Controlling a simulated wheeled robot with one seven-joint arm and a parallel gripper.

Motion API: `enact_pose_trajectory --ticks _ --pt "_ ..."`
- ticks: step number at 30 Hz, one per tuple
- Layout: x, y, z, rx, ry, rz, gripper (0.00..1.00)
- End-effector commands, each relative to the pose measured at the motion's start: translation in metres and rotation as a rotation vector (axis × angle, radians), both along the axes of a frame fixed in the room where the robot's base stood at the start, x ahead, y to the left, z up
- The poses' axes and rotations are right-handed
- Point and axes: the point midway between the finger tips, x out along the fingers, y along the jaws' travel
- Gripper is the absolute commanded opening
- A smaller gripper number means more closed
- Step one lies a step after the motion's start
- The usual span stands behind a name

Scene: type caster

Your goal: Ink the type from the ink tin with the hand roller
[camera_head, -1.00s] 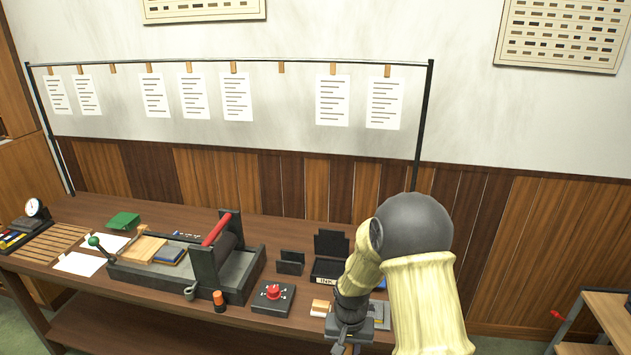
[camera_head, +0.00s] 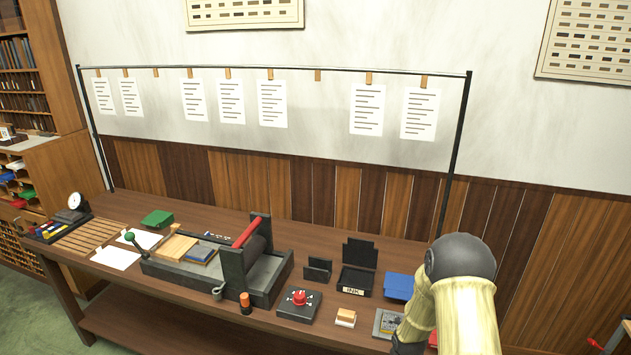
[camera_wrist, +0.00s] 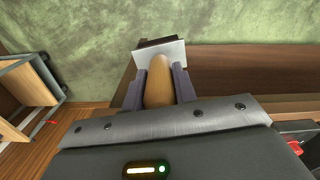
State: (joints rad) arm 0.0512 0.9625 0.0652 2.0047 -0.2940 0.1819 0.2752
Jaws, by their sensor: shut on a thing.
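In the wrist view my gripper (camera_wrist: 159,88) is shut on the tan wooden handle of the hand roller (camera_wrist: 157,72). A pale plate and a dark edge show at the handle's far end, near the table edge with green floor beyond. In the head view my arm hides the gripper and roller at the bottom right. The ink tin (camera_head: 357,282) is black, labelled INK, with a raised black panel behind it. It stands right of the press (camera_head: 269,280) and apart from my arm. The type cannot be made out clearly; a blue-grey block (camera_head: 201,253) lies on the press bed.
A red-button box (camera_head: 298,304), a small wood-and-white block (camera_head: 345,317), a grey plate (camera_head: 387,322) and a blue item (camera_head: 398,286) lie near my arm. The press has a red bar. An orange-topped bottle (camera_head: 245,302) stands at the table's front edge.

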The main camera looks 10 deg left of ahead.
Motion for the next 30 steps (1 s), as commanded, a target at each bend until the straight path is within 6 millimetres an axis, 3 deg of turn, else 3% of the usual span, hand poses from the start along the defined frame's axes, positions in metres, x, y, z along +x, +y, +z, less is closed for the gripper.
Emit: enact_pose_trajectory --ticks 5,12,16,20,30 --pt "-0.006 0.002 -0.032 0.004 0.008 -0.001 0.05" --pt "-0.026 0.002 -0.108 0.005 0.009 -0.003 0.05" --pt "-0.036 0.001 -0.137 0.001 0.005 -0.001 0.05" --pt "-0.040 0.000 -0.148 -0.001 0.001 0.000 0.05" --pt "-0.040 0.000 -0.148 -0.001 0.000 0.000 0.05"
